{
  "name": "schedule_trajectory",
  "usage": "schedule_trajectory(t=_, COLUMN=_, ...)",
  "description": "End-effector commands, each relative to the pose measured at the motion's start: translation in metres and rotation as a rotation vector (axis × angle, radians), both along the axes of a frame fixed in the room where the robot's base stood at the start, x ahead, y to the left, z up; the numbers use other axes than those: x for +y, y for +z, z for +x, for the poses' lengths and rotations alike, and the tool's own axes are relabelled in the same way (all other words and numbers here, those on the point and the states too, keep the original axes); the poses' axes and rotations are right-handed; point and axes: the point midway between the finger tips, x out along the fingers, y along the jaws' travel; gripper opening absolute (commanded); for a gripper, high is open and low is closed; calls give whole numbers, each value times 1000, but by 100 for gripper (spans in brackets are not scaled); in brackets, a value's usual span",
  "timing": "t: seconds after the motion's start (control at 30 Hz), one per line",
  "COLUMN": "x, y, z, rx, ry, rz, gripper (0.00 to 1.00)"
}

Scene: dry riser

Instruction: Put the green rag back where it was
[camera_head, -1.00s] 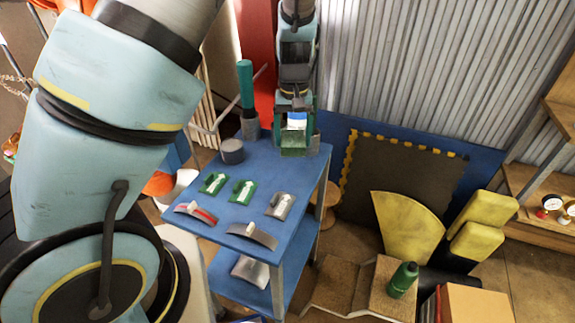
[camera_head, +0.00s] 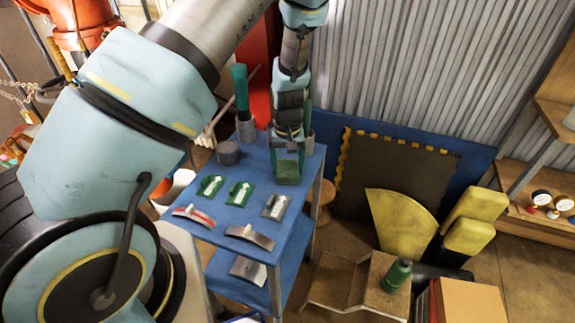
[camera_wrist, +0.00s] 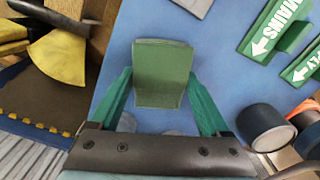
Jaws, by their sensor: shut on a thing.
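The green rag (camera_head: 288,172) is a small folded green block at the far right part of the blue cart top (camera_head: 240,170). My gripper (camera_head: 288,150) points down over the cart and is shut on the rag. In the wrist view the rag (camera_wrist: 160,75) sits between the two teal fingers of my gripper (camera_wrist: 160,85), with blue cart top around it. I cannot tell whether the rag touches the surface.
Green labelled plates (camera_head: 240,193), a grey labelled plate (camera_head: 276,206) and curved metal pieces (camera_head: 250,237) lie nearer on the cart. A dark round cup (camera_head: 228,153) and a green-handled tool (camera_head: 241,90) stand at its left. A corrugated wall (camera_head: 410,90) is behind.

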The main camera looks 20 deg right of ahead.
Motion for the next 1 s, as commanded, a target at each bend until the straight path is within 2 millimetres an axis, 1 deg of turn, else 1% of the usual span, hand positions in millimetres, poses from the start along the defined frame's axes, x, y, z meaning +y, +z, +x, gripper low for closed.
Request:
schedule_trajectory(t=0.1, x=0, y=-3, z=0, rx=0, ry=0, rz=0, gripper=28)
schedule_trajectory(t=0.13, x=0, y=-3, z=0, rx=0, ry=0, rz=0, gripper=81)
schedule_trajectory(t=0.3, x=0, y=-2, z=0, rx=1, ry=0, rz=0, gripper=100)
schedule_trajectory(t=0.53, x=0, y=-1, z=0, rx=1, ry=0, rz=0, gripper=100)
schedule_trajectory(t=0.67, x=-1, y=6, z=0, rx=0, ry=-2, rz=-1, gripper=100)
schedule_trajectory(t=0.77, x=-1, y=20, z=0, rx=-2, ry=-2, rz=-2, gripper=100)
schedule_trajectory(t=1.0, x=-2, y=71, z=1, rx=-3, ry=-3, rz=-3, gripper=100)
